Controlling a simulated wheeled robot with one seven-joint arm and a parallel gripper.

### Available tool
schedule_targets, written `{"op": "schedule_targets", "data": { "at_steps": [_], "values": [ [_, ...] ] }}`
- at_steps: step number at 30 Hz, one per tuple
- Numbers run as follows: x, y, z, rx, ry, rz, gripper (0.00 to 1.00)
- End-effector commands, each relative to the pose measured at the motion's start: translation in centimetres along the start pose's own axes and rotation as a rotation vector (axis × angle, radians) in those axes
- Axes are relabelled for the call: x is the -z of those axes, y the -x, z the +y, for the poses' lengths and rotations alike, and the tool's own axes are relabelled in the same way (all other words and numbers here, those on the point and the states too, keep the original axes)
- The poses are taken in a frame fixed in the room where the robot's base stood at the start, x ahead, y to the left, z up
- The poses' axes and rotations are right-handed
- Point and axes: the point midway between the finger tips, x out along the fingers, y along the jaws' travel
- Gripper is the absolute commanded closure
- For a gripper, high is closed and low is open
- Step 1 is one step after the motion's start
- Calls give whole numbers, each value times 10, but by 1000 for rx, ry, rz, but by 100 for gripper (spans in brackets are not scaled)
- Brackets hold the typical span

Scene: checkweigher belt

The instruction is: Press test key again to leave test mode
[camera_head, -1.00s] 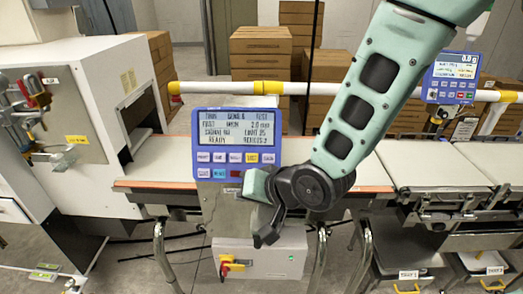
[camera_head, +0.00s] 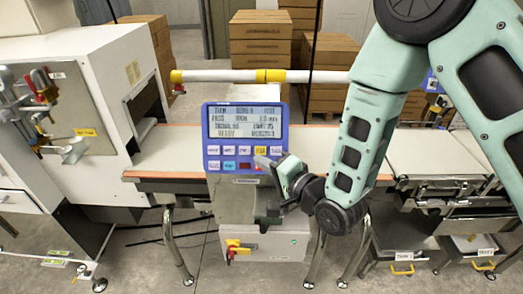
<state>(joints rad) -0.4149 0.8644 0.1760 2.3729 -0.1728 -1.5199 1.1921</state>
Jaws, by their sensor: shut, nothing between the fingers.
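The blue control panel (camera_head: 245,143) stands in the middle of the head view. Its lit screen (camera_head: 245,123) shows several lines of text, too blurred to read surely. Below the screen are two rows of small keys, white, yellow, blue and red. A yellow key (camera_head: 260,150) sits towards the right of the upper row. The key labels are too small to tell which is the test key. My gripper (camera_head: 264,163) is shut and empty, in front of the panel's lower right keys, hiding some of them. I cannot tell whether its tip touches a key.
A white cabinet (camera_head: 75,110) with a tunnel opening stands at left. The belt (camera_head: 175,150) runs behind the panel. A white rail (camera_head: 215,76) with yellow bands crosses above it. A grey box with a yellow-and-red switch (camera_head: 236,249) is below. Stacked cartons (camera_head: 258,45) stand behind.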

Motion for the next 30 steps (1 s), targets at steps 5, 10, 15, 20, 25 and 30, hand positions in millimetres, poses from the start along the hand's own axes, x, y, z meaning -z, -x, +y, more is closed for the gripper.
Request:
{"op": "schedule_targets", "data": {
  "at_steps": [5,10,15,20,25,30],
  "values": [
    [2,-3,2,0,1,1,100],
    [10,-15,11,-1,2,1,100],
    [22,-32,24,0,2,1,100],
    [33,-46,36,1,2,1,100],
    [41,-57,43,1,2,1,100],
    [44,-61,45,-1,2,0,100]
  ]
}}
